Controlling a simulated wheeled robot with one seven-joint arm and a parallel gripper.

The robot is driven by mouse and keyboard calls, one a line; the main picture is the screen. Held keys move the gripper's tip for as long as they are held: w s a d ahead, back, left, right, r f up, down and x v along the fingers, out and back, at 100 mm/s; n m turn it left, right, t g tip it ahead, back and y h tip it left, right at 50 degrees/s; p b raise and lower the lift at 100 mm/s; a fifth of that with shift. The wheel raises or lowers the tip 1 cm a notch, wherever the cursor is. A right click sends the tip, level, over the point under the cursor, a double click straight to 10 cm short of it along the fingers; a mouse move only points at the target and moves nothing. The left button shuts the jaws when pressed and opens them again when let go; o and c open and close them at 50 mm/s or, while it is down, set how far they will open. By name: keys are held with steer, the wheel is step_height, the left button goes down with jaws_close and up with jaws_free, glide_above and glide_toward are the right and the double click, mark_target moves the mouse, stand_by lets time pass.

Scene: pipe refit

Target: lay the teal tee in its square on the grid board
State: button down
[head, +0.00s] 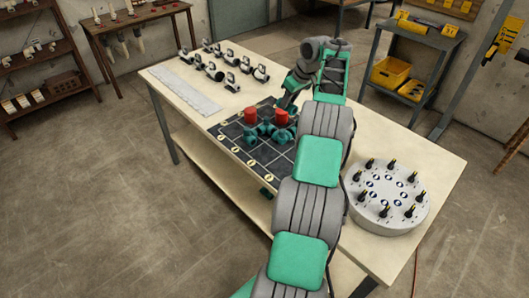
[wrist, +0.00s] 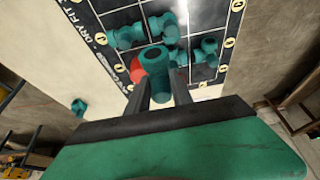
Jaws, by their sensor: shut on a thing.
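In the wrist view my gripper (wrist: 160,92) is shut on a teal tee (wrist: 154,60), whose open round end faces the camera. The tee is over the dark grid board (wrist: 112,6); I cannot tell whether it touches it. Other teal fittings sit on the board, one at the left (wrist: 125,37) and one at the right (wrist: 206,48). A red part (wrist: 137,72) shows beside the held tee. In the head view the grid board (head: 226,133) lies mid-table, and my arm hides its right side. My gripper's fingertips are not clear there.
Two red cylinders (head: 250,115) (head: 281,118) stand among the teal fittings. Several white and black fittings (head: 215,72) stand at the back left, beside a pale strip (head: 185,89). A round grey holder (head: 386,224) with several black pegs is at the right.

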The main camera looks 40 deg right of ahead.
steer(key=a+f+b, duration=0.1)
steer(key=a+f, duration=0.2)
steer(key=a, duration=0.1)
steer(key=s+a+f+b, duration=0.1)
steer(key=a+f+b, duration=0.1)
steer(key=a+f, duration=0.1)
steer(key=a+f+b, duration=0.2)
steer(key=a+f, duration=0.1)
steer(key=a, duration=0.3)
steer(key=shift+s+f, duration=0.3)
step_height(320, 180, down, 3)
steer(key=shift+r, duration=0.1)
steer(key=shift+f, duration=0.35)
steer(key=c, duration=1.1)
jaws_free()
